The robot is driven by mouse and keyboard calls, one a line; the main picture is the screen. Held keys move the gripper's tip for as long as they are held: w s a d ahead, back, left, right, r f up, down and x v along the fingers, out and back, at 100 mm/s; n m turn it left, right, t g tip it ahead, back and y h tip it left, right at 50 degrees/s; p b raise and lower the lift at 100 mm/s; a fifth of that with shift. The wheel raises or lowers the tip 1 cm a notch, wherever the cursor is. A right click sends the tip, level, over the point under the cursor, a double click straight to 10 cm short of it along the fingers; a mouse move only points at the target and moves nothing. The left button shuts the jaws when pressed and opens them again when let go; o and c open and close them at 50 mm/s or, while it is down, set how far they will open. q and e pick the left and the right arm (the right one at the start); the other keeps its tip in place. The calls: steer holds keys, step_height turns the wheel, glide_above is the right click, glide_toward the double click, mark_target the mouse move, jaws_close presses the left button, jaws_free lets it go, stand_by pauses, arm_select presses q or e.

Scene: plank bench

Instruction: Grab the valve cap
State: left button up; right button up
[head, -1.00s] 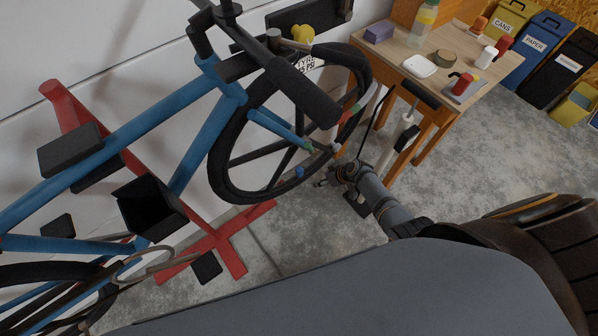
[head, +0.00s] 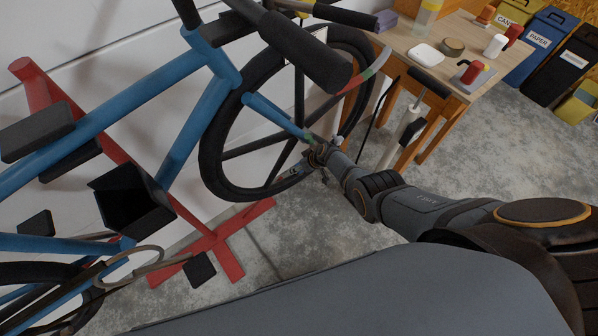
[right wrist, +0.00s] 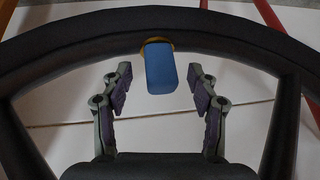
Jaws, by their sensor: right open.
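The valve cap (right wrist: 159,68) is blue and shows in the right wrist view, on a yellowish base at the inner side of the black wheel rim (right wrist: 75,27). My right gripper (right wrist: 159,88) is open, one finger on each side of the cap's lower end with gaps on both sides. The cap is not gripped. In the head view my right gripper (head: 302,166) is at the lower part of the front wheel (head: 213,150), and I cannot make out the cap there. My left gripper is not in view.
Wheel spokes (right wrist: 286,125) stand on both sides of my right gripper. The blue bike frame (head: 110,105) and red stand (head: 225,250) are at the left. A wooden bench (head: 398,40) with several items and bins (head: 535,45) are at the upper right. Grey floor is open at the right.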

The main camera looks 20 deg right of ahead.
steer(key=shift+r, duration=0.1)
steer(key=c, duration=1)
steer(key=shift+r, duration=0.1)
